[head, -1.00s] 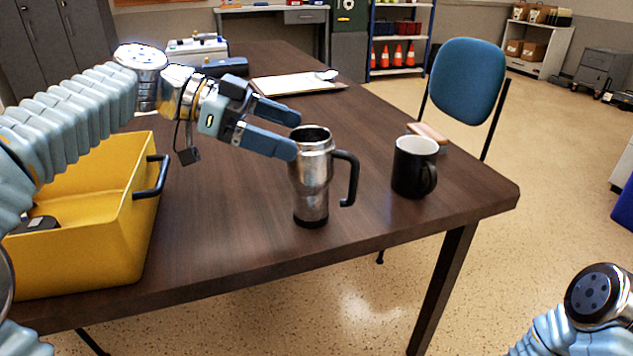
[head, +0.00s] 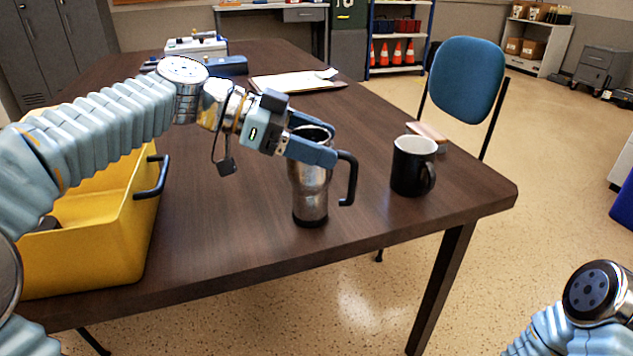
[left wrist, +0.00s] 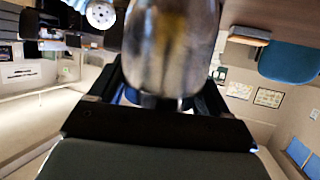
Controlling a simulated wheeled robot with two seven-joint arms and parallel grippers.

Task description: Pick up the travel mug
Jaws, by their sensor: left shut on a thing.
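The travel mug (head: 311,192) is a steel tumbler with a black handle on its right side. It stands upright on the dark wooden table near the front edge. My left gripper (head: 314,146) is shut on the mug's upper body, with one finger across the near side just below the rim. The finger hides part of the upper mug. In the left wrist view the mug's steel body (left wrist: 171,45) fills the top middle, between the fingers. Of my right arm only a part shows at the lower right; its gripper is out of view.
A black mug (head: 412,168) with a white inside stands to the right of the travel mug. A yellow bin (head: 85,255) with a black handle is on the left. A clipboard (head: 290,83) lies farther back. A blue chair (head: 467,85) stands beyond the table's right side.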

